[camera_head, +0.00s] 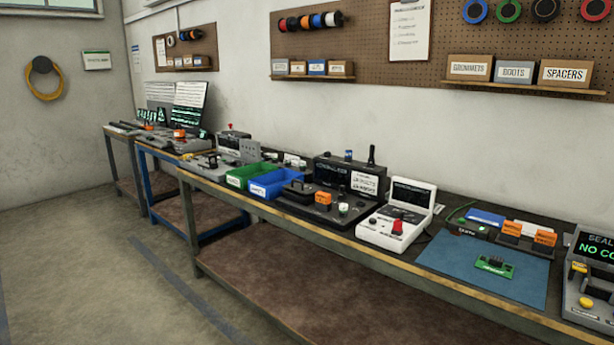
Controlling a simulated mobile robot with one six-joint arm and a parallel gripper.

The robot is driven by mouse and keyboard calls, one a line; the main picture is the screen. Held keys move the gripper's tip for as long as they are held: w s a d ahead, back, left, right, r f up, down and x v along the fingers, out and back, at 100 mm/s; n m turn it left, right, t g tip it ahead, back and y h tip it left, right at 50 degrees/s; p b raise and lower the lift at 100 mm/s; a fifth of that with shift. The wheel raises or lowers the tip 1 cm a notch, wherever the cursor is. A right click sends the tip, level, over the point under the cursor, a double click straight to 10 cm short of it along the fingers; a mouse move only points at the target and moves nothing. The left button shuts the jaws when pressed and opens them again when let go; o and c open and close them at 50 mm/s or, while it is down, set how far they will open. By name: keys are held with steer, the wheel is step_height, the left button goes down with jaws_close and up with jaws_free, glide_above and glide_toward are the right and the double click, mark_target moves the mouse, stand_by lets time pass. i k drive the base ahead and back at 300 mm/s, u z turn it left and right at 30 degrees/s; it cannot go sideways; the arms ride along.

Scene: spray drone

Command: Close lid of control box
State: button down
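No box in the head camera view is clearly marked as the control box. A white unit (384,237) with a red knob (397,227) stands on the long bench right of centre. Its back part, with a dark screen (411,195), stands raised; I cannot tell whether this is a hinged lid. Left of it is a black unit (338,222) with an upright panel and an orange block. At the right edge, a grey unit (592,284) with a yellow button is cut off by the frame. My gripper is not in view.
The bench (455,284) runs along the wall. A blue mat (440,262) carries a green circuit board (494,266). Green (244,176) and blue (268,190) bins stand further left. More tables with equipment are at the far left. The floor (90,265) in front is clear.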

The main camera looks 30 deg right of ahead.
mark_target(298, 186)
steer(key=i, duration=0.85)
steer(key=u, duration=0.05)
